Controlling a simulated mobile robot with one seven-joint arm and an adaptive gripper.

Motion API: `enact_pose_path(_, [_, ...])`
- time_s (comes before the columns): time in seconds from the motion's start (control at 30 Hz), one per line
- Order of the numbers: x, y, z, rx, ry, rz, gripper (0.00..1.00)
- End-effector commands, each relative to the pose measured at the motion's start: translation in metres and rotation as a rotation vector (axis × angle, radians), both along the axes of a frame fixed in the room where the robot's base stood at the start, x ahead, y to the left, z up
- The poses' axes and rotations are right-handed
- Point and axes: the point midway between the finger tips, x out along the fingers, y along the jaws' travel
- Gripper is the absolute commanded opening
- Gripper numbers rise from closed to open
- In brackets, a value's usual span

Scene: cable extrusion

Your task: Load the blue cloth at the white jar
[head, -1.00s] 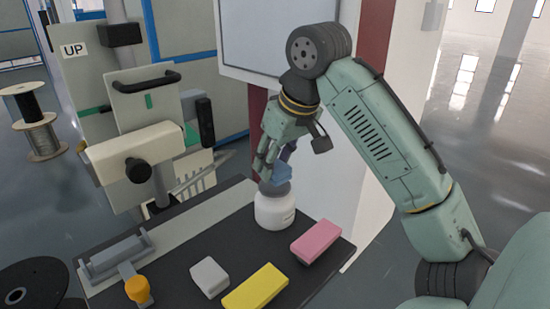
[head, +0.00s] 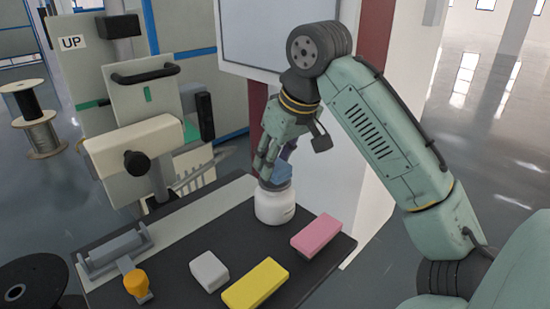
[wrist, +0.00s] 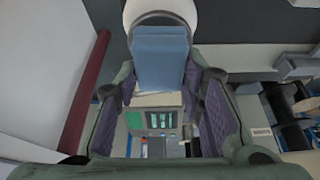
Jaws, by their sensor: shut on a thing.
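The white jar (head: 274,207) stands upright on the dark work table, with a grey rim at its top. My gripper (head: 268,170) is directly above the jar, pointing down, and is shut on the blue cloth (head: 282,172). In the wrist view the blue cloth (wrist: 160,55) is a folded block between the purple finger pads. Its far end overlaps the mouth of the white jar (wrist: 160,10). I cannot tell whether the cloth touches the jar's rim or is inside it.
On the dark table (head: 190,236) are a pink block (head: 316,236), a yellow block (head: 255,286) and a light grey block (head: 209,271). A grey roller fixture (head: 115,250) with an orange knob (head: 136,282) is at left. A beige machine (head: 140,150) stands behind.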

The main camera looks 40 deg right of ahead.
Motion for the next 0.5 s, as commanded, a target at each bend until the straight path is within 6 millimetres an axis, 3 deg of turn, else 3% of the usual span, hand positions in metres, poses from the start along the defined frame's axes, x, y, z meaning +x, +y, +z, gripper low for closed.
enact_pose_path(0.5, [0.0001, 0.0002, -0.0066, 0.000, -0.001, 0.000, 0.14])
